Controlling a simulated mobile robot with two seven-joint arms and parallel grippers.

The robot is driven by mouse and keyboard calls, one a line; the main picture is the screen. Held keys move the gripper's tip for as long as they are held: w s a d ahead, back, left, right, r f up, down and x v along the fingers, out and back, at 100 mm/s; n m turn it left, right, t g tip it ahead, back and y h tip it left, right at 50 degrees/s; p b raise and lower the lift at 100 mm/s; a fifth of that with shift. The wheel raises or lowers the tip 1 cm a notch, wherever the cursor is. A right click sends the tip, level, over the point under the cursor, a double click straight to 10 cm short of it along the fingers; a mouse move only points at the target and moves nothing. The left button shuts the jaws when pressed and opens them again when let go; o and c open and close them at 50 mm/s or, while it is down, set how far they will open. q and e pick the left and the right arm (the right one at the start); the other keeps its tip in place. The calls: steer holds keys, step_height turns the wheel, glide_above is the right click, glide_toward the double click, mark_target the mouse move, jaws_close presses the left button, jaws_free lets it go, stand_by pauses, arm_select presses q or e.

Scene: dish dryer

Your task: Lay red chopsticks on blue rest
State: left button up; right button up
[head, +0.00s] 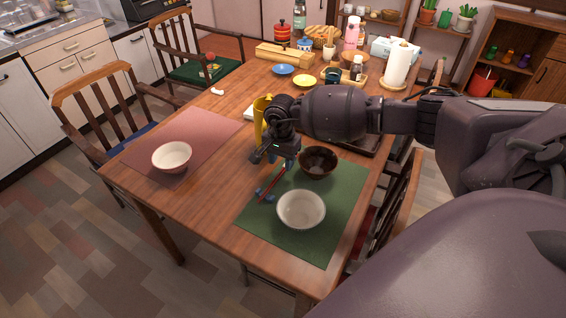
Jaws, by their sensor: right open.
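The red chopsticks (274,184) are thin and slanted on the green placemat (328,239), left of the white bowl. Small blue pieces, seemingly the blue rest (268,198), show beside their near end. The chopsticks seem to cross it, but I cannot tell whether they touch it. My right gripper (270,160) is open, just beyond the chopsticks' far end and left of the dark bowl. It appears empty and hides part of what lies under it. My left gripper is not in view.
A white bowl (301,209) and a dark brown bowl (318,161) stand on the green mat. A yellow object (261,117) is behind my right gripper. Another bowl (172,156) sits on the pink placemat (205,130). The wooden table (205,199) is bare between the mats.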

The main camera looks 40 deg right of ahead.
mark_target(282, 172)
step_height(282, 172, up, 10)
steer(key=p, duration=0.1)
steer(key=shift+r, duration=0.25)
stand_by(0.4)
